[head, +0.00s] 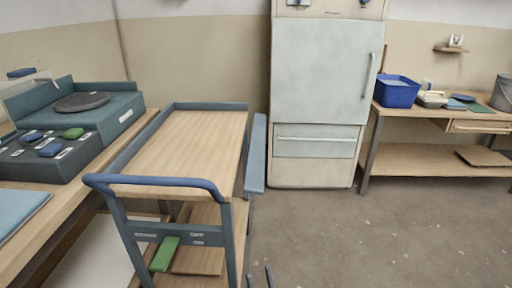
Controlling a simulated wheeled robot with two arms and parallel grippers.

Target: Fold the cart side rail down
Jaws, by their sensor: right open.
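The cart (185,150) stands at centre left, with a wooden top, a blue-grey frame and a blue push handle (160,182) at its near end. The side rail (256,150) is a long pale blue-grey bar along the cart's right side, running from the far corner toward me. Its near end sits slightly outside the wooden top; I cannot tell its exact tilt. My right gripper (260,279) shows only as two dark fingertips at the bottom edge, apart and empty, below and in front of the rail. My left gripper is not in view.
A green block (164,254) shows at the cart's lower level. A workbench with a turntable (82,102) stands close on the left. A pale cabinet (325,75) stands behind. A table with a blue bucket (396,93) is at right. The floor (360,235) right of the cart is clear.

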